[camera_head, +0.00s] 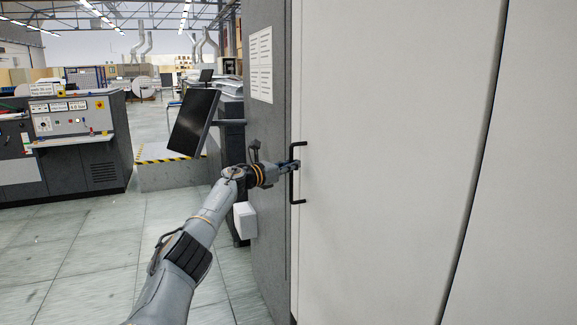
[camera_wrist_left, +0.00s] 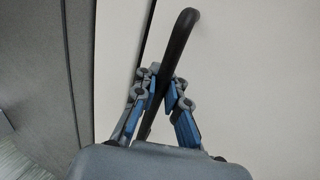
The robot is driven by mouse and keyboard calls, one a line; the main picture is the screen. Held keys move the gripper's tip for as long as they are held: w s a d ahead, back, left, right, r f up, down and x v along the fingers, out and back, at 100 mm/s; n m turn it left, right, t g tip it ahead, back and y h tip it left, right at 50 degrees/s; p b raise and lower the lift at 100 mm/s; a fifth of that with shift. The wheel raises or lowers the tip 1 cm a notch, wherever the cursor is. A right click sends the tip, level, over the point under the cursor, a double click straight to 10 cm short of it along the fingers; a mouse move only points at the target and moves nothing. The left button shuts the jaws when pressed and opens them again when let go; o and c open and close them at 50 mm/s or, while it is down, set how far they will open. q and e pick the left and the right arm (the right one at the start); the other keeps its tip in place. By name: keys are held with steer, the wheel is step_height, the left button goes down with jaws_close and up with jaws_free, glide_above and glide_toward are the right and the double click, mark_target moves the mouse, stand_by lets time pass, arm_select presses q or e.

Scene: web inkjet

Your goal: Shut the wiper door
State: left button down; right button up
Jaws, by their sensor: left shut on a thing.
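The wiper door (camera_head: 395,150) is a tall off-white panel that fills much of the right half of the head view. A black bar handle (camera_head: 298,201) stands upright near its left edge. My left gripper (camera_head: 295,164) reaches in from the left and is shut on the handle. In the left wrist view the handle (camera_wrist_left: 180,38) passes between the two blue-padded fingers of the left gripper (camera_wrist_left: 160,95). The door's left edge lies close to the grey cabinet side; I cannot tell whether it is fully flush. My right gripper is not in view.
The dark grey cabinet side (camera_head: 268,130) stands left of the door, with a paper sheet (camera_head: 261,65) on it. A black monitor (camera_head: 194,121) and a white box (camera_head: 245,220) are near my left arm. Tiled floor (camera_head: 90,260) is clear at the left.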

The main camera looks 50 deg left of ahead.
arm_select(q)
steer(key=shift+d+f, duration=0.1)
steer(key=shift+f, duration=0.05)
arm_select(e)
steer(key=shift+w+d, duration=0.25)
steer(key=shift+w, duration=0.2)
arm_select(q)
steer(key=c, duration=1.6)
jaws_free()
steer(key=shift+o, duration=1)
steer(key=shift+w, duration=0.1)
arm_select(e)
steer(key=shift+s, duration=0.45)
arm_select(q)
steer(key=s, duration=1.2)
steer(key=shift+d, duration=0.2)
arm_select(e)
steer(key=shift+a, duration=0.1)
